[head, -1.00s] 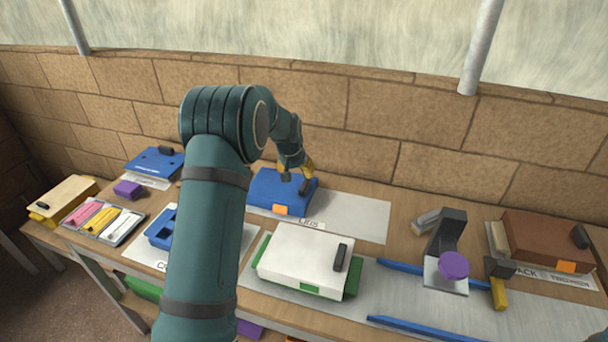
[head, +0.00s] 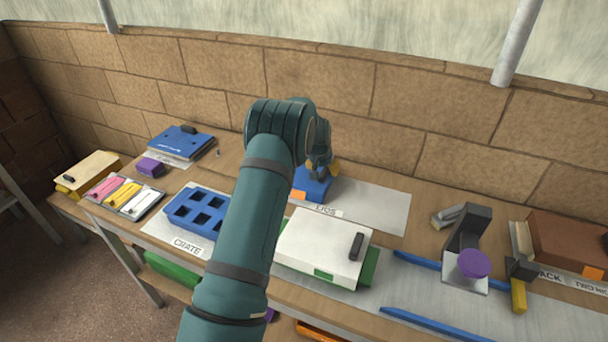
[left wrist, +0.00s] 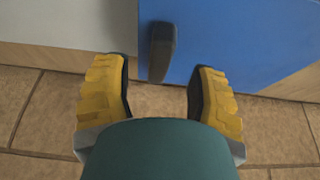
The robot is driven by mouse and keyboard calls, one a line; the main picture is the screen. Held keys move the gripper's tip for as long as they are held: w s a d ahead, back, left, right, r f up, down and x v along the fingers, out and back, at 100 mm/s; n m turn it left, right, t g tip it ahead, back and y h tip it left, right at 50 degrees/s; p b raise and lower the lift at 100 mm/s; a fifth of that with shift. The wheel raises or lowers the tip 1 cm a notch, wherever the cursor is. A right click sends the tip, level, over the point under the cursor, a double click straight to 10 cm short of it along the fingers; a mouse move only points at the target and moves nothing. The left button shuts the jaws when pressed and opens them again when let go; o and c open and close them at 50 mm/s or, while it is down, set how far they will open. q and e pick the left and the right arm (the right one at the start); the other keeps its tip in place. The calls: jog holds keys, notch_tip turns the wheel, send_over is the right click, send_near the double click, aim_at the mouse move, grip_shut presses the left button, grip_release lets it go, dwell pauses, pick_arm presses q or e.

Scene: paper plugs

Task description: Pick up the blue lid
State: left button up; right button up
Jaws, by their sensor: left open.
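The blue lid (head: 313,187) lies on the grey sheet labelled LIDS at the back of the bench, largely hidden behind my left arm in the head view. It also shows in the left wrist view (left wrist: 225,45), with a black handle (left wrist: 163,50) on it. My left gripper (head: 323,168) is over the lid. In the left wrist view its yellow fingers (left wrist: 157,75) are open, one on each side of the handle's near end. I cannot tell how deep the handle sits between them. My right gripper is out of view.
A white lid with a black handle (head: 320,245) sits in front. A blue crate (head: 180,222) and a tray of coloured pieces (head: 125,197) are to the left. A purple-knobbed stand (head: 468,240) and blue bars (head: 432,325) are right. A brick wall (head: 320,90) rises behind.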

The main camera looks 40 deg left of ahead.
aim_at(324, 171)
pick_arm(q)
jog(key=x, duration=0.3)
jog(key=shift+w+f, duration=0.1)
jog(key=shift+f, duration=0.05)
grip_shut()
